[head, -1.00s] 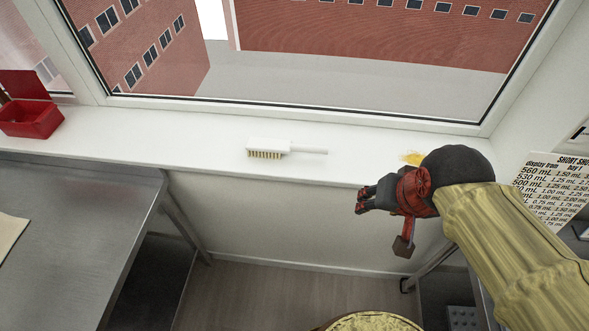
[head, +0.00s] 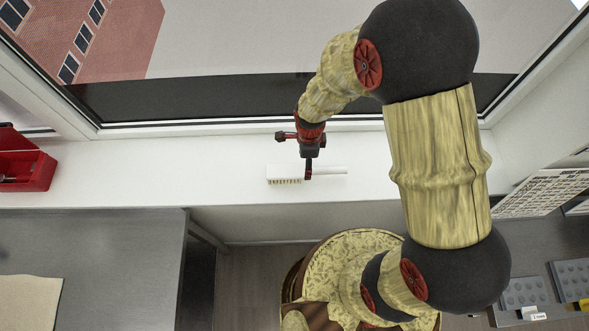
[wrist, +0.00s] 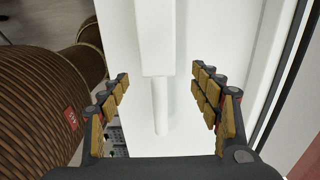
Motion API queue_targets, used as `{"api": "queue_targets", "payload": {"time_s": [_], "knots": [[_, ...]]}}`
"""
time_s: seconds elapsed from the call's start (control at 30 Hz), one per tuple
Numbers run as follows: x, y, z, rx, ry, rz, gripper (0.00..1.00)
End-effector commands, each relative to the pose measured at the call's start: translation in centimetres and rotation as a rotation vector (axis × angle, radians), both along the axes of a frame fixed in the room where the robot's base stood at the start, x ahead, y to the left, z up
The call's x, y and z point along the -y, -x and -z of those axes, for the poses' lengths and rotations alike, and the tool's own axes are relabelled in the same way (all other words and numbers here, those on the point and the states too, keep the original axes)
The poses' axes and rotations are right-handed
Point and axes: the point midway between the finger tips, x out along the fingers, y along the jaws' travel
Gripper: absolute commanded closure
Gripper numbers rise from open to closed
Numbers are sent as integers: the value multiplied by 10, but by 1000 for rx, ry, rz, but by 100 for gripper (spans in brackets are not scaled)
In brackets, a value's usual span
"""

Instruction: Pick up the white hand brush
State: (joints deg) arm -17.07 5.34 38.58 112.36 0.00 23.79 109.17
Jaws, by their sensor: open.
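The white hand brush (head: 284,173) lies on the white window sill, its bristles toward the room and its handle pointing right in the head view. My gripper (head: 308,168) is above it, near where the head meets the handle, and hides a small part of it. In the wrist view the brush (wrist: 156,40) runs down the middle, with its wide head at the top and its thin handle below. My open gripper (wrist: 160,75) has one finger on each side of the brush, with gaps on both sides. I cannot tell the remaining height exactly.
The window sill (head: 120,180) is clear on both sides of the brush. A red open box (head: 30,170) stands at its left end. The window frame (head: 220,127) rises close behind. A metal table (head: 110,240) is at lower left, and grey blocks (head: 524,293) are at lower right.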

Motion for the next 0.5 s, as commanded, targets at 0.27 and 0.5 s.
{"api": "queue_targets", "payload": {"time_s": [0.27,0.5], "knots": [[-2,4,30,-4,1,-2,36],[-4,4,60,-1,0,-1,36]]}}
